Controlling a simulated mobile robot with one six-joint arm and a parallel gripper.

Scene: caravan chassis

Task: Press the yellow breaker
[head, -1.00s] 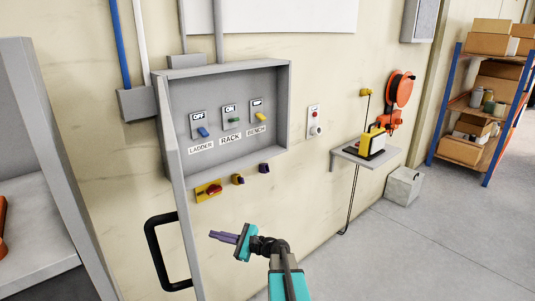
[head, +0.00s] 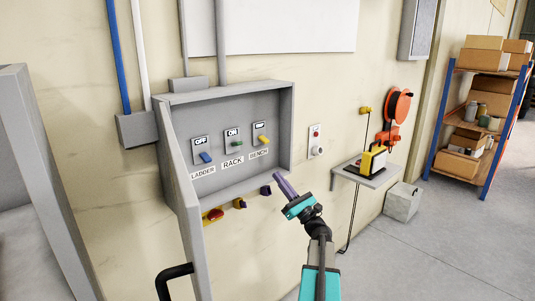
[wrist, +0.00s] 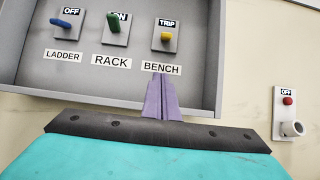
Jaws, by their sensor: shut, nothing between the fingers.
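The yellow breaker (head: 263,140) is a small toggle on a grey plate at the right of the open wall box. It also shows in the wrist view (wrist: 166,37), above a label reading BENCH and below a sign reading TRIP. My gripper (head: 279,177) has purple fingers, shut and empty. It is in front of and below the box, pointing up toward it. In the wrist view the fingertips (wrist: 159,76) overlap the lower part of the BENCH label, below the yellow toggle and apart from it in the picture.
A blue breaker (head: 206,157) marked OFF and a green breaker (head: 235,143) marked ON sit left of the yellow one. The box's grey door (head: 180,190) stands open at left. A red-button switch (head: 316,133) is on the wall at right. A small shelf (head: 367,174) juts out further right.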

